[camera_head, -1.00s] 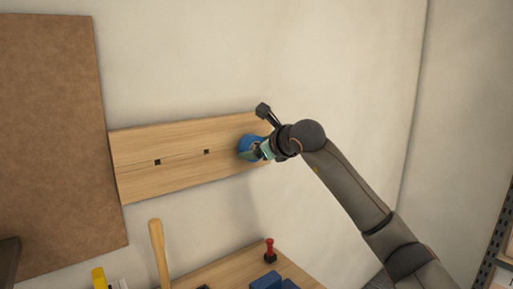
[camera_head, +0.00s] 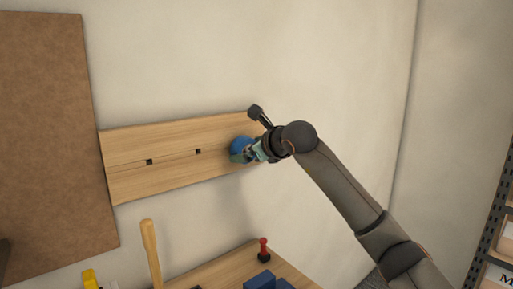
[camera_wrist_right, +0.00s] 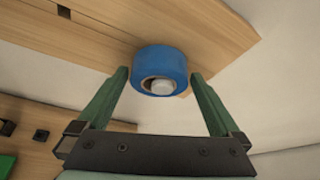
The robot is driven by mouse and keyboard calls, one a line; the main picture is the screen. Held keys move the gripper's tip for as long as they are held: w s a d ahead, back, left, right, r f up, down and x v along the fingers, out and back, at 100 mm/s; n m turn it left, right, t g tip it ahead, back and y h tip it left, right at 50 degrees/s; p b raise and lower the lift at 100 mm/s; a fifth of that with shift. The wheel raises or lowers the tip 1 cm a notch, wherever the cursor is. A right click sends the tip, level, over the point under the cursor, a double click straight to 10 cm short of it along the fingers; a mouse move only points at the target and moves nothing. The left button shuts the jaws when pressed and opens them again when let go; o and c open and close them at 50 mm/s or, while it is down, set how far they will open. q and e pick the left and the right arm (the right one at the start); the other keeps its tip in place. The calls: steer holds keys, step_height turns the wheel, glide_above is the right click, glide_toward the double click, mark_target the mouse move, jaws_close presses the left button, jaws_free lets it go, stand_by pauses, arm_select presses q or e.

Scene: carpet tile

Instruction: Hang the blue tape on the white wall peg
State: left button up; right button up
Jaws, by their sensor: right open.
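The blue tape (camera_head: 239,146) is against the wooden wall board, near its right end. In the right wrist view the tape (camera_wrist_right: 160,63) is a ring around the white peg (camera_wrist_right: 162,87), whose rounded end shows in the hole. My right gripper (camera_wrist_right: 160,75) is open, with one green finger on each side of the tape and a small gap at each side. In the head view the right gripper (camera_head: 252,152) partly covers the tape, and the peg is hidden there. My left gripper is not in view.
The wooden board (camera_head: 150,185) on the wall has dark square holes. A brown panel (camera_head: 50,130) is at left. Below, a wooden surface (camera_head: 220,268) holds a red-topped item (camera_head: 263,250) and blue blocks (camera_head: 262,281). A wooden handle (camera_head: 151,250) stands up nearby.

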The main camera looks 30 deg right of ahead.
arm_select(q)
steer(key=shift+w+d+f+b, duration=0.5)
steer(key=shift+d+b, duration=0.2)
steer(key=shift+b, duration=0.3)
arm_select(e)
steer(key=v, duration=1.2)
steer(key=shift+s, duration=0.2)
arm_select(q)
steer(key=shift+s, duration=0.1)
arm_select(e)
steer(key=shift+s, duration=0.1)
